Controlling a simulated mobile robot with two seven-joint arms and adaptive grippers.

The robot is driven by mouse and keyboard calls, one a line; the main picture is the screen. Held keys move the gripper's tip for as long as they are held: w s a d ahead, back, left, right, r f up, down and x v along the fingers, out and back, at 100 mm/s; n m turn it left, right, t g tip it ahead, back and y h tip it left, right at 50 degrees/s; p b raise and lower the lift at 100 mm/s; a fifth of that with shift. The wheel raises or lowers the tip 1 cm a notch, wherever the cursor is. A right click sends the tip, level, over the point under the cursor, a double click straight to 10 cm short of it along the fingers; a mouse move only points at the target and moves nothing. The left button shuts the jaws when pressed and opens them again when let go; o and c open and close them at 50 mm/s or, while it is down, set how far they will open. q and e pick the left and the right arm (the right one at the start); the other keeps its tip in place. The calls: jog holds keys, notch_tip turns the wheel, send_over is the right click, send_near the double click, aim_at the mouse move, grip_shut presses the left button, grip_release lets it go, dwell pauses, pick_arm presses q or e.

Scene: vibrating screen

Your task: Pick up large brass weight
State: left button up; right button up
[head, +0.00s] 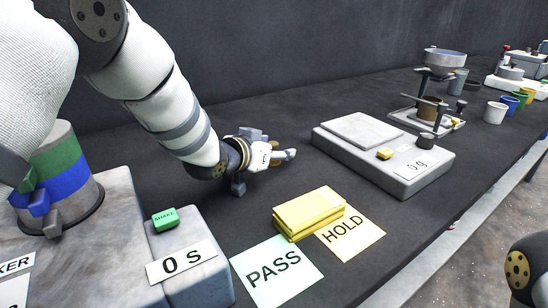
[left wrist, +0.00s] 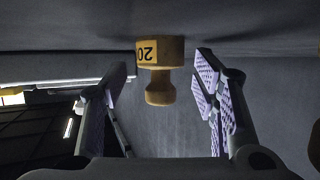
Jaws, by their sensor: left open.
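A brass weight (left wrist: 160,70) marked 20 shows upside down in the left wrist view, with a wide body and a narrower knob. It stands in the gap between the two fingers of my left gripper (head: 272,156), near the fingertips, with space visible on both sides. The gripper is open and empty, low over the dark bench. In the head view the gripper mostly hides the weight. My right gripper is not in view.
A balance (head: 400,172) reading 0 g stands right of the gripper. A yellow block (head: 305,212) lies by the PASS card (head: 275,272) and HOLD card (head: 352,236). The shaker control box (head: 190,245) is nearer, at left. Cups (head: 495,112) stand farther right.

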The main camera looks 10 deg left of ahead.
pick_arm(q)
jog(key=shift+r, duration=0.25)
grip_shut()
jog(key=shift+r, duration=0.1)
